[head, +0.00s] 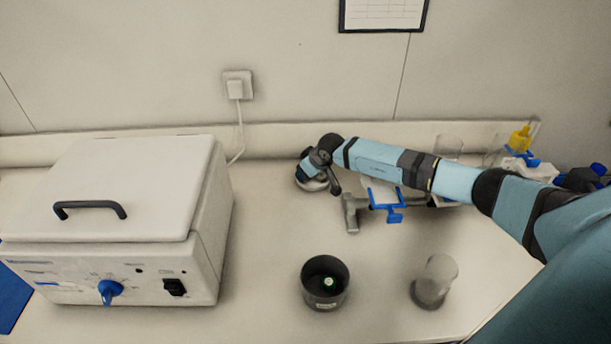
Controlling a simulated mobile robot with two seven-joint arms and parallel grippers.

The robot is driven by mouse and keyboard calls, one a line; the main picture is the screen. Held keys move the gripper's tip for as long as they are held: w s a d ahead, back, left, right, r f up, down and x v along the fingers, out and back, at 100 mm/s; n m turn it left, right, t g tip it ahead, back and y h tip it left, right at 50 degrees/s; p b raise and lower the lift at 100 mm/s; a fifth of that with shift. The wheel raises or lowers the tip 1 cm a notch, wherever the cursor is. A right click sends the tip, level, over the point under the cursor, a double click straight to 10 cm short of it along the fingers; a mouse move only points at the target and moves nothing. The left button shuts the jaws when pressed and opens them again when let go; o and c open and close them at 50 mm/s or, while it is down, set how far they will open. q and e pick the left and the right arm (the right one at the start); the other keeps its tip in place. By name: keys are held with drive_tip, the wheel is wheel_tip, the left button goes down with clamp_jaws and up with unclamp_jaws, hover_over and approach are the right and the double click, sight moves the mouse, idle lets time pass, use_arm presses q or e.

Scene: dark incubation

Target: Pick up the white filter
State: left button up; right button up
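My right arm reaches in from the right edge across the back of the bench. My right gripper (322,181) points down at the back middle, over a small round pale and grey item (312,184). The gripper hides much of this item, so I cannot tell whether it is the white filter or a dish holding it. I cannot tell whether the fingers touch it or how far apart they are. No other thing is clearly a white filter. My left gripper is out of view.
A white box-shaped incubator (125,215) with a black handle fills the left. A dark cup (325,290) with a small green-and-white item inside and a clear glass beaker (435,282) stand in front. Blue-clamped stand parts (385,205) lie under my arm.

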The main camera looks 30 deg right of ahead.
drive_tip(key=c, duration=0.6)
drive_tip(key=shift+r, duration=0.1)
